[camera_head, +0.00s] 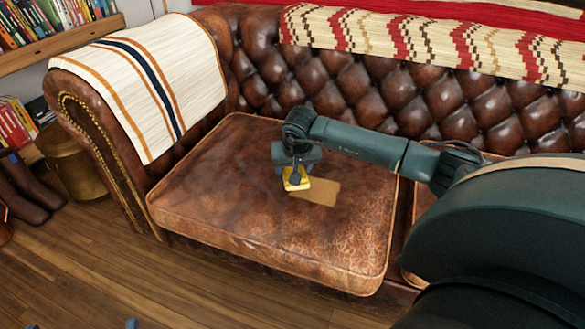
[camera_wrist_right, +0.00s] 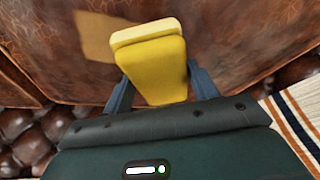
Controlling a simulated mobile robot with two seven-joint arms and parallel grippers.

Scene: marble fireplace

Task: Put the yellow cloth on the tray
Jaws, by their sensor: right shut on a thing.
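My right gripper (camera_head: 296,172) is low over the left seat cushion of a brown leather sofa. It is shut on the yellow cloth (camera_head: 296,185), which looks like a thick folded block. In the right wrist view the yellow cloth (camera_wrist_right: 155,65) sits between the two fingers (camera_wrist_right: 158,90). A flat tan rectangle (camera_head: 322,191) lies on the cushion just right of the cloth; I cannot tell whether it is the tray. Small blue tips at the bottom left edge of the head view may belong to my left gripper (camera_head: 130,324); its jaws cannot be made out.
The seat cushion (camera_head: 215,165) is otherwise bare. A striped white cloth (camera_head: 140,85) covers the sofa's left arm, and a patterned red and cream blanket (camera_head: 400,35) hangs over the backrest. A brass pot (camera_head: 68,160) and bookshelves stand at the left. Wooden floor lies in front.

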